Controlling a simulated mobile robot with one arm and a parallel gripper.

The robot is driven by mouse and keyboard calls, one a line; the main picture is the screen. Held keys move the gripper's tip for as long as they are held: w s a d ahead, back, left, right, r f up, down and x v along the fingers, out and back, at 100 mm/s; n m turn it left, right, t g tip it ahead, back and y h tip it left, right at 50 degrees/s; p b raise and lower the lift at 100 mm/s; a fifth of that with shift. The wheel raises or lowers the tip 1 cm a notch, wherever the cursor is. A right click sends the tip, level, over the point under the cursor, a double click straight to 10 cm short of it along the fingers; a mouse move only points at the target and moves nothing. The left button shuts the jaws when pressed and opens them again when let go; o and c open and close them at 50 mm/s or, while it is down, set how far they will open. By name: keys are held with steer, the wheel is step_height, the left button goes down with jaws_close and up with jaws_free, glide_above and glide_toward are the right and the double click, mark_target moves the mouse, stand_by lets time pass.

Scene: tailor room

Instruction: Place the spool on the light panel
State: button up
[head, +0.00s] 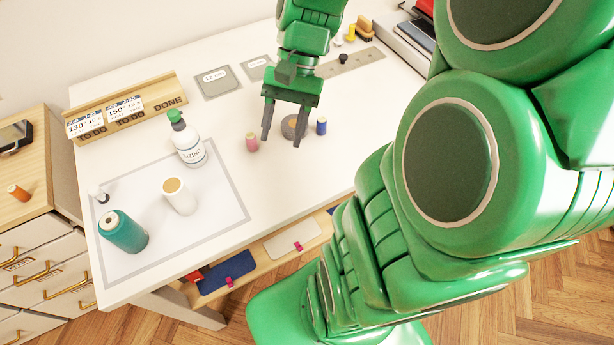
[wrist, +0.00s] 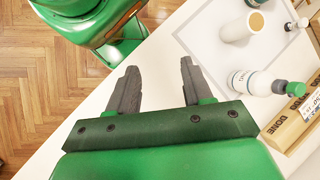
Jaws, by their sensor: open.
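The light panel (head: 215,218) is a pale rectangle with a grey border on the left of the white table; part of it shows in the wrist view (wrist: 292,42). A large teal spool (head: 122,232) and a cream spool-like cylinder (head: 180,198) stand on it. A small pink spool (head: 252,142) stands on the table just left of my gripper (head: 282,142). A small blue spool (head: 321,126) stands to its right. I cannot tell which spool is meant. My gripper is open over the table, with only bare white surface between its fingers in the wrist view (wrist: 159,66).
A white bottle with a green cap (head: 188,140) stands at the panel's back edge. A dark grey round object (head: 291,127) is partly behind my right finger. A wooden sign rack (head: 125,105) lies behind. An orange spool (head: 18,193) is on the left cabinet. Table between panel and gripper is mostly clear.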

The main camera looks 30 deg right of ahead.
steer(key=s+a+n+t+h, duration=0.1)
steer(key=s+n+h, duration=0.4)
steer(key=s, duration=0.6)
steer(key=shift+s+a+r+n+t, duration=0.3)
steer(key=shift+s+a+r+n, duration=0.1)
steer(key=shift+r+n, duration=0.1)
steer(key=shift+s, duration=0.15)
steer(key=shift+c, duration=1)
steer(key=shift+f, duration=0.1)
